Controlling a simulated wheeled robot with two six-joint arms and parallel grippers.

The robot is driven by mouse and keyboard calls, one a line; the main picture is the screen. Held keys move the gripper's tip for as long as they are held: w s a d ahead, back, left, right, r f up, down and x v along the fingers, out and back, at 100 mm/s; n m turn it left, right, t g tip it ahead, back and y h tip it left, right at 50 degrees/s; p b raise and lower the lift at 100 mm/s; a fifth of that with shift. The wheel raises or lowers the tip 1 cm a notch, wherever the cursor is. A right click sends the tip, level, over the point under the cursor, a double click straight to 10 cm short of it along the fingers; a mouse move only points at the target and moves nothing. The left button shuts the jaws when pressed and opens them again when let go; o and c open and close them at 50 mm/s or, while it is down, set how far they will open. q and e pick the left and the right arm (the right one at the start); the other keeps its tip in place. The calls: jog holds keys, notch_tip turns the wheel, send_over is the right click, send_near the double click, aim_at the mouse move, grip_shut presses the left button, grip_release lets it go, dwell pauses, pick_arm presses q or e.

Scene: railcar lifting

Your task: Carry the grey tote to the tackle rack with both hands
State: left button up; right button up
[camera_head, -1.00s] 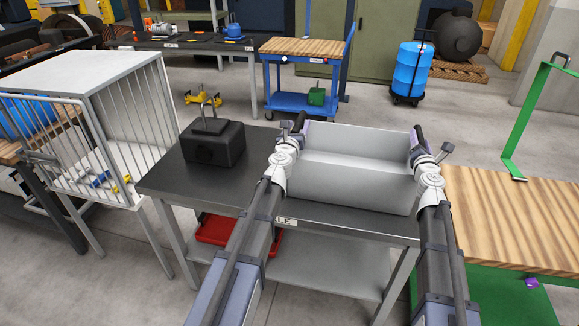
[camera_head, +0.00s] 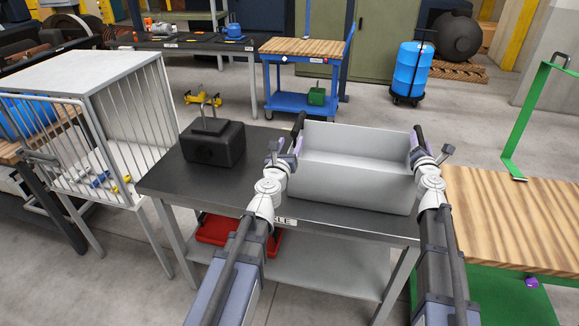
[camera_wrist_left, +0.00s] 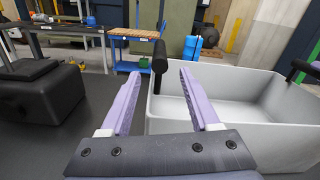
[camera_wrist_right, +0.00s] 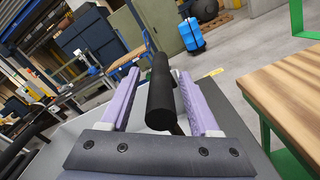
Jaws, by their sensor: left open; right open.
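The grey tote (camera_head: 350,184) stands upright and empty on the dark table (camera_head: 262,190), with a black handle at each end. The left handle (camera_wrist_left: 160,64) shows in the left wrist view. My right gripper (camera_head: 415,140) is at the right end. In the right wrist view its open fingers (camera_wrist_right: 152,85) stand on either side of the right handle (camera_wrist_right: 160,95). Whether they touch it I cannot tell.
A black block with a handle (camera_head: 213,143) stands left of the tote. A red tray (camera_head: 215,230) lies on the shelf below. A barred cage (camera_head: 100,110) is at the left. A wood-topped green cart (camera_head: 520,215) is close at the right.

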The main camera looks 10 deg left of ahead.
jog(key=s, duration=1.1)
jog(key=shift+s, duration=0.15)
